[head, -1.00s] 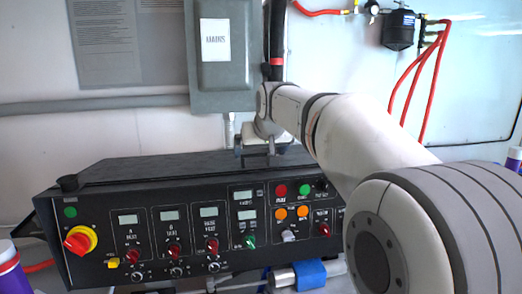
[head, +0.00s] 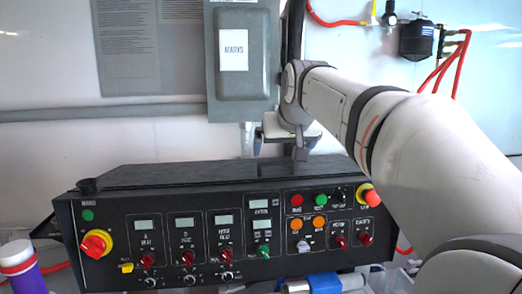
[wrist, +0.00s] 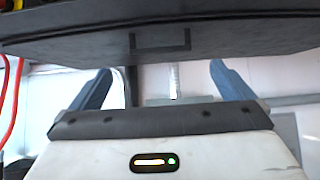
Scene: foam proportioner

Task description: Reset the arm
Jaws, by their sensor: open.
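My gripper (head: 290,150) is over the back of the black control panel (head: 130,175) in the head view, and is partly hidden there by my own arm. In the wrist view my gripper (wrist: 162,82) has its two blue fingers wide apart with nothing between them. A dark edge of the control panel (wrist: 250,35) crosses the top of the wrist view. The panel carries a red-and-yellow rotary switch (head: 96,244), several red knobs, small displays and coloured buttons.
A grey MAINS box (head: 243,90) and a conduit (head: 100,112) are on the wall behind the panel. A black filter unit (head: 417,40) with red hoses hangs at upper right. A purple-and-white bottle (head: 22,272) stands at lower left. A blue-and-silver part (head: 322,284) sits below the panel.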

